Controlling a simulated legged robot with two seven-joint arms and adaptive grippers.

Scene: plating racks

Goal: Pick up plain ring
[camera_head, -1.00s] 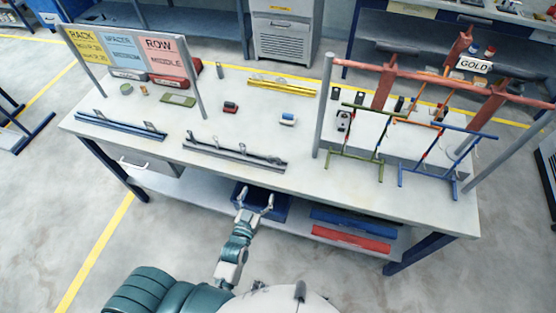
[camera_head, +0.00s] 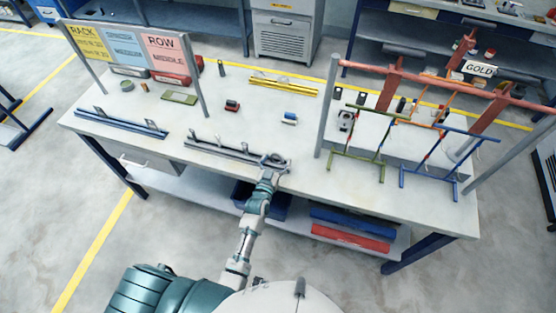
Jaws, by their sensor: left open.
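My left gripper (camera_head: 274,160) is over the right end of the grey rail (camera_head: 222,149) at the table's front edge. Its fingers are open, spread around a small spot at the rail's end. Small upright pieces stand along the grey rail, too small to make out. I cannot tell any of them as the plain ring, and the fingers hide what lies between them. My right gripper is out of view.
The white table (camera_head: 300,148) also bears a blue rail (camera_head: 122,122), a yellow rail (camera_head: 283,86), small blocks and a sign board (camera_head: 123,53). A red hanging frame (camera_head: 440,82) with green (camera_head: 357,158) and blue racks (camera_head: 430,172) stands at right.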

